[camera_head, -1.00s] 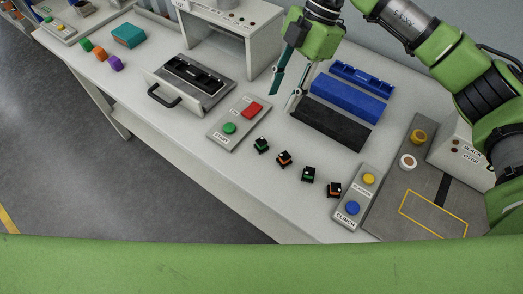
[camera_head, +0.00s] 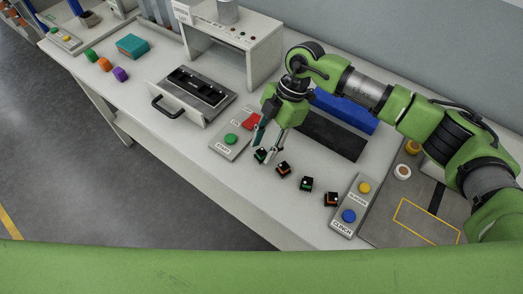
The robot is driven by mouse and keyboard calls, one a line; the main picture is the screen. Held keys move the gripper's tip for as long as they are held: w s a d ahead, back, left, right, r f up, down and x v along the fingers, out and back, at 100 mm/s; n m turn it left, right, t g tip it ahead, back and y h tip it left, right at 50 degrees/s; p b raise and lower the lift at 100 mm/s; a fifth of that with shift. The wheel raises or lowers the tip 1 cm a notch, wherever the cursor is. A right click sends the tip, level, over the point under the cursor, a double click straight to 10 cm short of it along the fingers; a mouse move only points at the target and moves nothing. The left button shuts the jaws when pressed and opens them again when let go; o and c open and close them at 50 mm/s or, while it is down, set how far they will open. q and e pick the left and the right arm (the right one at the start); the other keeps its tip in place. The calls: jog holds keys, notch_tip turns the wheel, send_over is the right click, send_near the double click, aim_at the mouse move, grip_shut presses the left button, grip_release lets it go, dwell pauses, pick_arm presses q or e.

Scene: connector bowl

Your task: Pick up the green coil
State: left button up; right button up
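Small black parts with coloured markings lie in a row on the table. The leftmost, a black part with green (camera_head: 260,156), looks like a green coil. Another black part with green (camera_head: 306,184) lies further right. My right gripper (camera_head: 263,154) points down with its fingers apart, its tips close to the leftmost green part, one on either side of it as seen here. I cannot tell whether they touch it. My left gripper is not in view.
Two black parts with orange, one (camera_head: 283,168) and another (camera_head: 331,199), lie in the same row. A start button panel (camera_head: 222,147) stands close left of the gripper. A clinch button panel (camera_head: 343,227) is at the right. A black block (camera_head: 333,137) lies behind.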

jog(key=shift+s+a+f, duration=0.15)
jog(key=shift+f, duration=0.35)
jog(key=c, duration=1)
